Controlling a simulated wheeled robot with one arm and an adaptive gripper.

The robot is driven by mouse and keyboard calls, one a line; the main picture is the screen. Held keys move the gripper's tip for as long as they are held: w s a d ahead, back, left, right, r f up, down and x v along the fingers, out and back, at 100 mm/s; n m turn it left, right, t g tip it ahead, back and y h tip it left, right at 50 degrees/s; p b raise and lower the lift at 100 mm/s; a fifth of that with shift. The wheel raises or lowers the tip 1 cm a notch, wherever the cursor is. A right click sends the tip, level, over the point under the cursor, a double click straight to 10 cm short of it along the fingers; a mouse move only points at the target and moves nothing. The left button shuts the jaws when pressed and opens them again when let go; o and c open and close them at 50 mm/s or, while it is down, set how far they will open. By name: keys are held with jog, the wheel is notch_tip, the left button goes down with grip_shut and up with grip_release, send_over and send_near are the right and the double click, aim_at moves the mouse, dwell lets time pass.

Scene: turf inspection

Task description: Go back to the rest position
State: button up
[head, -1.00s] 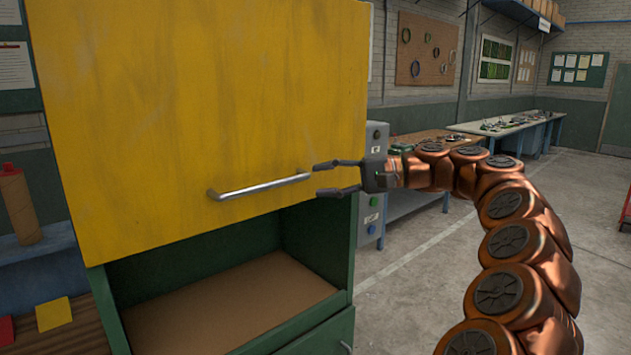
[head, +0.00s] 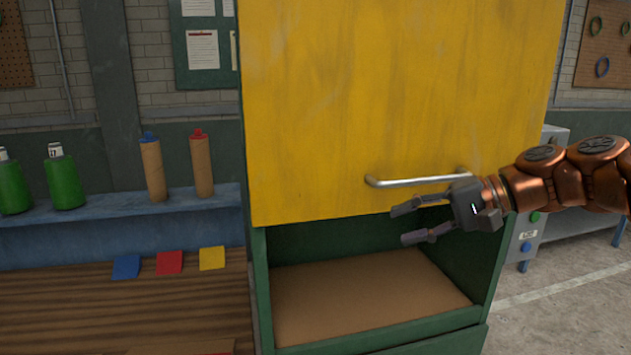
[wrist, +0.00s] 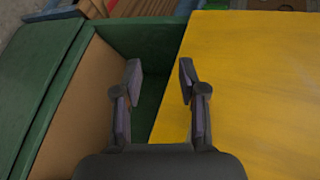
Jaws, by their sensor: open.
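My gripper (head: 398,224) is open and empty in the head view, just below the right part of the metal handle (head: 418,181). The handle is on the yellow door (head: 390,90) of a green cabinet (head: 259,285). The yellow door covers the upper part, and the compartment below it is open, with a bare brown floor (head: 370,295). In the wrist view, my open fingers (wrist: 160,80) show in front of the dark green opening, with the yellow door (wrist: 255,80) on the right. I cannot tell whether the gripper touches anything.
A wooden bench (head: 120,315) left of the cabinet carries blue (head: 126,267), red (head: 170,263) and yellow (head: 212,258) squares. Behind stand green bottles (head: 64,178) and brown tubes (head: 153,167) on a blue shelf (head: 100,207). Open floor (head: 575,315) lies at the right.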

jog(key=s+a+f+n+g+h, duration=0.3)
jog(key=s+a+f+h, duration=0.35)
jog(key=s+f, duration=0.65)
jog(key=s+d+f+g+h, duration=0.1)
jog(key=s+d+f+h, duration=0.1)
jog(key=s+d+f, duration=0.2)
jog(key=s+d+f+n+g+h, duration=0.1)
jog(key=s+d+f+h, duration=0.2)
jog(key=s+f, duration=0.5)
jog(key=s+d, duration=0.1)
jog(key=s, duration=0.4)
jog(key=shift+s+d+f+h, duration=0.2)
jog(key=shift+f+h, duration=0.05)
jog(key=shift+h, duration=0.1)
jog(key=shift+a, duration=0.1)
